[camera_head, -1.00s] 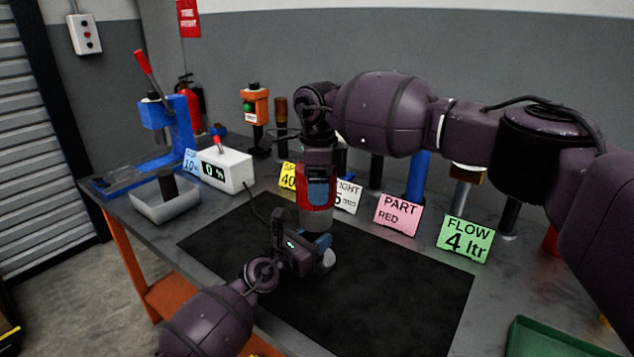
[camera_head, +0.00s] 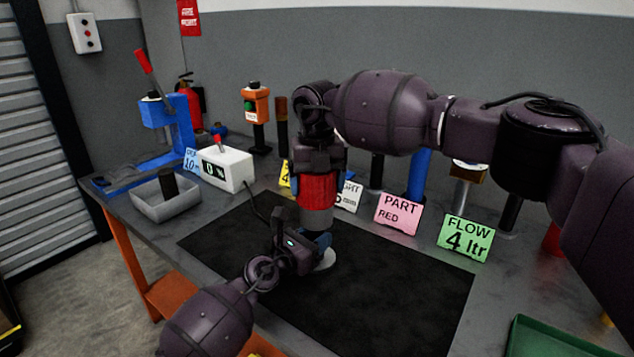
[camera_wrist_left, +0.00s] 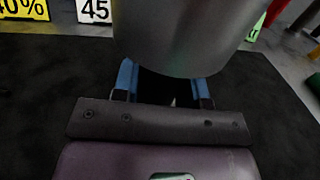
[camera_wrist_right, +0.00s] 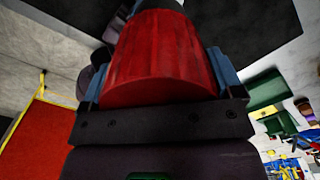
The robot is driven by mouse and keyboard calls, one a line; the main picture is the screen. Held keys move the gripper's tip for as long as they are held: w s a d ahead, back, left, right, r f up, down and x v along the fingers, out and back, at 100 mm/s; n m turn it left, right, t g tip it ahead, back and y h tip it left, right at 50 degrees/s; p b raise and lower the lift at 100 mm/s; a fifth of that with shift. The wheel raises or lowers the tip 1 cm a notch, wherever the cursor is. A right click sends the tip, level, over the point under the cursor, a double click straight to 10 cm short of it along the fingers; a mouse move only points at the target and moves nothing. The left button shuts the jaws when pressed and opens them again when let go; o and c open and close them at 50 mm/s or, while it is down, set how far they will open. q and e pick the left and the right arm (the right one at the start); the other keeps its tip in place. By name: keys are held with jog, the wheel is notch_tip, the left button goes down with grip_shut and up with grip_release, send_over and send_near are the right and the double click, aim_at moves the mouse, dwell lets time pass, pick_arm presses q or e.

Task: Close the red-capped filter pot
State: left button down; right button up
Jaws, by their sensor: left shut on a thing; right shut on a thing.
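The filter pot has a grey metal body (camera_head: 318,218) and a ribbed red cap (camera_head: 317,190) directly above it, with no gap that I can make out. My left gripper (camera_head: 318,244) is shut on the lower body, which fills the top of the left wrist view (camera_wrist_left: 185,40). My right gripper (camera_head: 318,172) comes down from above and is shut on the red cap, which sits between its blue fingers in the right wrist view (camera_wrist_right: 160,60). The seam and thread are too small to judge. A pale round part (camera_head: 327,260) shows beside the left fingers.
A black mat (camera_head: 400,290) lies under the pot, clear to the right. Behind stand a pink PART RED card (camera_head: 397,214), a green FLOW card (camera_head: 464,237) and several posts. A white display box (camera_head: 227,170) and grey tray (camera_head: 165,204) are left; a green tray (camera_head: 555,340) is front right.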

jog(key=m, duration=0.6)
jog(key=shift+a, duration=0.1)
jog(key=o, duration=0.8)
jog(key=shift+r, duration=0.1)
notch_tip(320, 180, up, 12)
jog(key=shift+f, duration=0.1)
pick_arm(q)
jog(key=c, duration=0.6)
grip_release()
